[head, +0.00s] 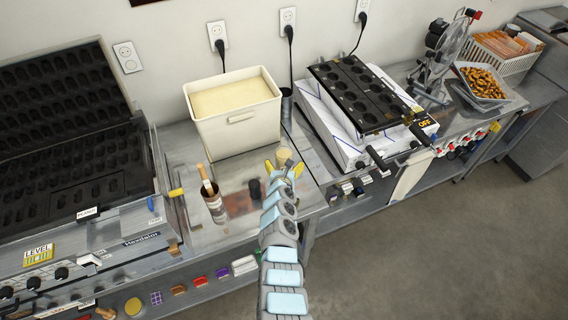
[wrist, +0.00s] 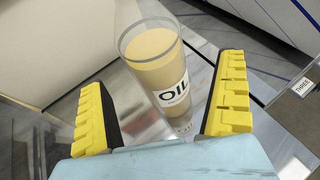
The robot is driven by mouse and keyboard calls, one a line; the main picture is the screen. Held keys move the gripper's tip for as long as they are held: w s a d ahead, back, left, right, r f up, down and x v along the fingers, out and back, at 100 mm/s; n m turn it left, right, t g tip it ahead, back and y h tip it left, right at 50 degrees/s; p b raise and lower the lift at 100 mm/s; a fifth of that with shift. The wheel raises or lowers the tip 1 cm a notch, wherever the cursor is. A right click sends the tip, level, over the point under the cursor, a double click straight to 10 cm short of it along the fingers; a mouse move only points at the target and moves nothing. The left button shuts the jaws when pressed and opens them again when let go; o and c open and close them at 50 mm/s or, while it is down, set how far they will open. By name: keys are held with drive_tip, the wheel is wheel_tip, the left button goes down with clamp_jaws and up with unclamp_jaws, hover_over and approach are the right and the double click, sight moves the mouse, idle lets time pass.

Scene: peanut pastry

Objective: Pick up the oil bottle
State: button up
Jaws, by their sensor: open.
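The oil bottle (wrist: 160,70) is a clear cylinder of tan liquid with a white "OIL" label. In the wrist view it stands between and just beyond the two yellow fingers of my gripper (wrist: 165,108). The fingers are open, with a visible gap to the bottle on the left side. In the head view the bottle's pale top (head: 284,155) shows at the tip of my gripper (head: 279,167), on the steel counter in front of the white tub. Its lower part is hidden there by my gripper and arm.
The white tub (head: 235,130) of batter stands close behind the bottle. A brown container with a brush (head: 213,202) and a dark small object (head: 255,188) are to the left. A black-plated waffle maker (head: 355,95) is to the right. The counter's front edge is near.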

sight(283, 162)
drive_tip(key=shift+a+f+b+x, duration=0.1)
drive_tip(key=shift+a+b+x, duration=0.05)
drive_tip(key=shift+b+x, duration=0.7)
drive_tip(key=shift+a+f+b+x, duration=0.1)
drive_tip(key=shift+b+x, duration=0.55)
drive_tip(key=shift+b, duration=0.4)
drive_tip(key=shift+b+x, duration=0.85)
drive_tip(key=shift+b, duration=0.3)
drive_tip(key=shift+w, duration=0.15)
drive_tip(key=shift+r, duration=0.1)
drive_tip(key=c, duration=1.3)
